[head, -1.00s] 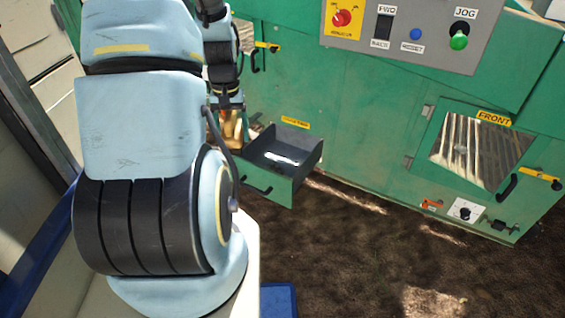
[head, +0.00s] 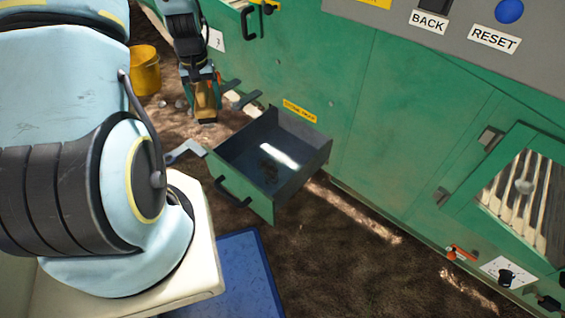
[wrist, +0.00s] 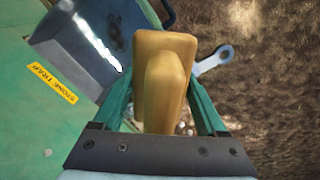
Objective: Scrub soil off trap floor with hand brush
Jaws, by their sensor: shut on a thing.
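My gripper (head: 205,90) is shut on the hand brush (head: 206,108), left of the trap drawer in the head view and apart from it. In the wrist view the brush's tan body (wrist: 163,75) fills the space between my green fingers (wrist: 163,105); its bristles cannot be made out. The stone trap is an open green drawer (head: 240,187) with a dark grey inside, pulled out from the green machine. A dark soil patch (head: 268,170) lies on its floor beside a bright light streak. The trap (wrist: 75,35) also shows at upper left in the wrist view.
A yellow bucket (head: 145,72) stands at the back left. The green machine (head: 370,110) bounds the right. A blue flat thing (head: 232,275) lies in front. Brown ground is open between.

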